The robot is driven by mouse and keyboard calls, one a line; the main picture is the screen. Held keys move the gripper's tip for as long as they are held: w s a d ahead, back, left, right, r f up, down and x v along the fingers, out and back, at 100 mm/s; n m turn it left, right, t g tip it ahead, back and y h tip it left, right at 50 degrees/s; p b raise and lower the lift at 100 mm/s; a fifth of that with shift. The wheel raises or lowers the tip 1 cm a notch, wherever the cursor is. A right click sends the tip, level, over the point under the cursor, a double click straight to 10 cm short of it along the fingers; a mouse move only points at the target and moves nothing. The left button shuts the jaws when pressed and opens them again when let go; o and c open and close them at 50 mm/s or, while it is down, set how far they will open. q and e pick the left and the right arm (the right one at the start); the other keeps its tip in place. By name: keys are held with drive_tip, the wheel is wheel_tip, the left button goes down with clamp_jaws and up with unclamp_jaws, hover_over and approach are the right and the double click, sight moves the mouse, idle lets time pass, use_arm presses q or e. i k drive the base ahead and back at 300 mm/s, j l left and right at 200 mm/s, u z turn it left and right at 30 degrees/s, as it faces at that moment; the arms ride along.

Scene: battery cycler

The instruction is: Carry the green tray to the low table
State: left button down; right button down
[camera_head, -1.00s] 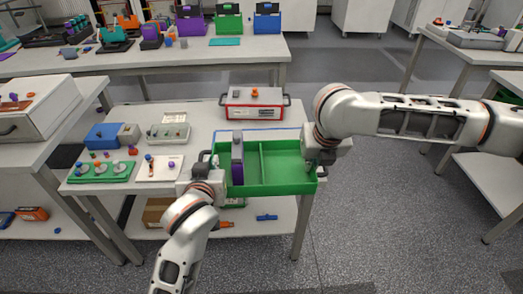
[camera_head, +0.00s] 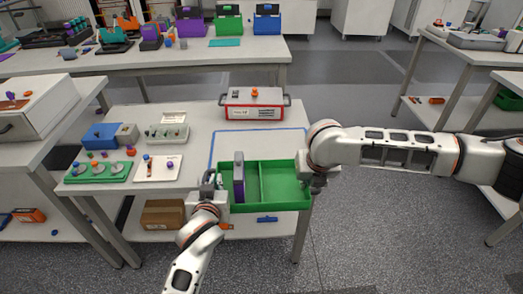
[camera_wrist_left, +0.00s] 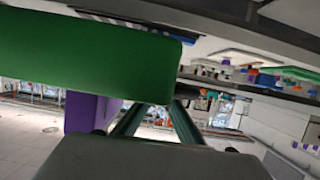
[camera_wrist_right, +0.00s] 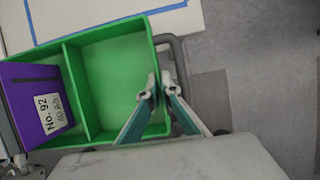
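The green tray (camera_head: 288,189) is level between my two grippers, overlapping the front edge of the table (camera_head: 205,146) in the head view. A purple box (camera_head: 239,178) stands upright in its left compartment; the larger right compartment is empty. My left gripper (camera_head: 210,182) is at the tray's left handle; the left wrist view shows the green wall (camera_wrist_left: 95,50) close up. My right gripper (camera_wrist_right: 159,80) is at the grey right handle (camera_wrist_right: 184,55), its fingertips close together. Both appear shut on the tray, though the exact contact is partly hidden.
A blue tape outline (camera_head: 213,142) marks the tabletop behind the tray. A red-and-white box (camera_head: 252,103) stands at the back. A green plate (camera_head: 100,172), white plate (camera_head: 157,169) and blue box (camera_head: 101,136) occupy the left. Open floor (camera_head: 380,235) lies to the right.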

sight(269, 145)
drive_tip(key=i, duration=1)
